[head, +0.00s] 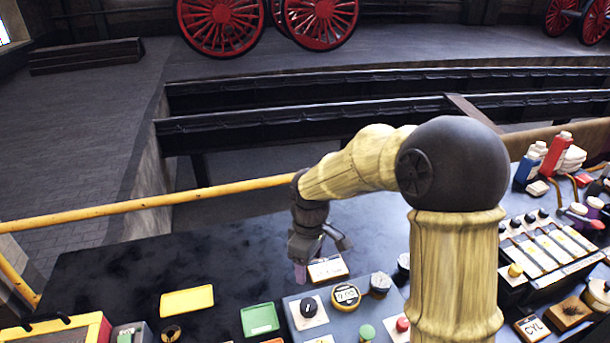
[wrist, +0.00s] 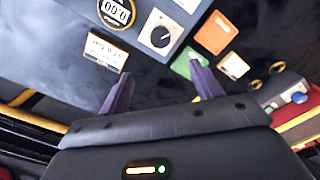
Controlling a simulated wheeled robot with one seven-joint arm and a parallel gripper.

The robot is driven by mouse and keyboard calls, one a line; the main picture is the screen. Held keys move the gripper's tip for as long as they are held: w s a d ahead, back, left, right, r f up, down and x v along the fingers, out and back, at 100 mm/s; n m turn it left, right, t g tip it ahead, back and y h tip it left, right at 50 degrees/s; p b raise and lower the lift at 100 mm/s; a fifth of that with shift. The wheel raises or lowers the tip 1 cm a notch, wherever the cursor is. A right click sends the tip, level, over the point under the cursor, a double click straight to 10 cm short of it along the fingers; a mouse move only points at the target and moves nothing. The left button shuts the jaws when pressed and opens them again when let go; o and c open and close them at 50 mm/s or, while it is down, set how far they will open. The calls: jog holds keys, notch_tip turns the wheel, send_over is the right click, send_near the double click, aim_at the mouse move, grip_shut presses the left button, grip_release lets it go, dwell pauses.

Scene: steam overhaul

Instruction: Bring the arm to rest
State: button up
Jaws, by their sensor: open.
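My arm (head: 455,265) rises at the right of the head view, bends at a dark elbow and reaches left over the dark bench top. My gripper (head: 318,268) hangs over the bench near a small white label card. In the wrist view my gripper (wrist: 158,80) shows two purple fingers spread apart with nothing between them. The tip of one finger overlaps the green tray in that view; I cannot tell whether it touches.
A panel with a black knob (head: 309,307) and a round gauge (head: 346,296) lies below my gripper. A yellow tray (head: 187,301) and green tray (head: 260,319) lie left. A yellow rail (head: 150,201) runs behind. Bottles and switches crowd the right. The bench's left middle is clear.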

jog(key=s+d+m+t, duration=0.2)
jog(key=s+d+m, duration=1)
jog(key=d, duration=0.1)
jog(key=shift+s+d+t, duration=0.15)
jog(key=shift+s+t, duration=0.15)
dwell(1.7)
